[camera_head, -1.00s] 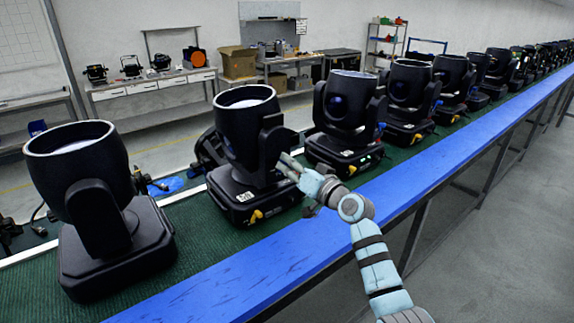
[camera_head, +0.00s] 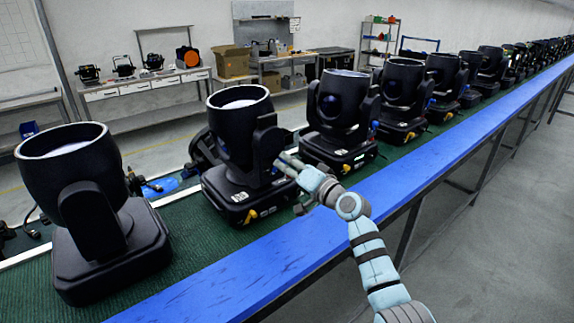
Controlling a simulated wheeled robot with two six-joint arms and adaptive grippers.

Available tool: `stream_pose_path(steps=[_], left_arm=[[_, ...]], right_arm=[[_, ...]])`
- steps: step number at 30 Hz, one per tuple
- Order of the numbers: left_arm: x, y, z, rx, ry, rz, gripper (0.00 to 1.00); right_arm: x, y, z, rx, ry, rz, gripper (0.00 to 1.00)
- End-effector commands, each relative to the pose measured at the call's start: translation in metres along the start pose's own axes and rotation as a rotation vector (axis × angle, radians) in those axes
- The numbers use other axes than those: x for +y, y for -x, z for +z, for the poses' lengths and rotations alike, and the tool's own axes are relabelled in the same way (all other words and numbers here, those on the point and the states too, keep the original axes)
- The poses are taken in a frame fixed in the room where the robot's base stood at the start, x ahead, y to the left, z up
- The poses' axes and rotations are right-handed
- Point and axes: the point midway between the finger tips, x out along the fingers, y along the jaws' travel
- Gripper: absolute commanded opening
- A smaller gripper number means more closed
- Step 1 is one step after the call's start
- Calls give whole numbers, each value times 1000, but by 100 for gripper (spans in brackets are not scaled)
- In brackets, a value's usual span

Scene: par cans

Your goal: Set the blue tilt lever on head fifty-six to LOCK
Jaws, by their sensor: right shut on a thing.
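The black moving head (camera_head: 240,130) second from the left stands upright on the green bench top, its yoke arm (camera_head: 265,145) facing my right arm. My right gripper (camera_head: 283,163) reaches in from the right with its fingertips against the side of this yoke arm. It is shut on the blue tilt lever, which the fingers hide. The lever's position and any LOCK marking cannot be made out. The head's number is too small to read; its base has a white label (camera_head: 239,197) and a yellow part (camera_head: 251,216). My left gripper is not in view.
A larger-looking head (camera_head: 92,215) stands at the front left. Another head (camera_head: 341,110) is close behind my gripper, with a blue lever (camera_head: 375,126) on its yoke; several more recede right. The blue front edge strip (camera_head: 330,235) is clear.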

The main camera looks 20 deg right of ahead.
Motion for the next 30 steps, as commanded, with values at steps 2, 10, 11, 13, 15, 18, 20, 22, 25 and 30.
stream_pose_path(steps=[2,10,11,13,15,18,20,22,25,30], left_arm=[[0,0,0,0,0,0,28],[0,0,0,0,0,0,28],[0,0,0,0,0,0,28],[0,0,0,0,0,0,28],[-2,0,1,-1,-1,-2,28],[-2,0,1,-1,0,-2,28],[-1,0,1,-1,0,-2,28],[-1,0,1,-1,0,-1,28],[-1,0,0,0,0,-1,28],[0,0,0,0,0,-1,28]], right_arm=[[1,0,1,-2,1,2,0],[1,0,1,-1,1,1,34],[1,0,1,-1,1,1,34],[0,0,0,-1,1,1,34],[1,1,0,-1,2,1,34],[1,9,0,0,4,2,34],[1,20,0,-1,5,2,34],[2,38,0,0,7,3,34],[2,68,1,-2,7,4,34],[2,107,0,-1,6,4,34]])
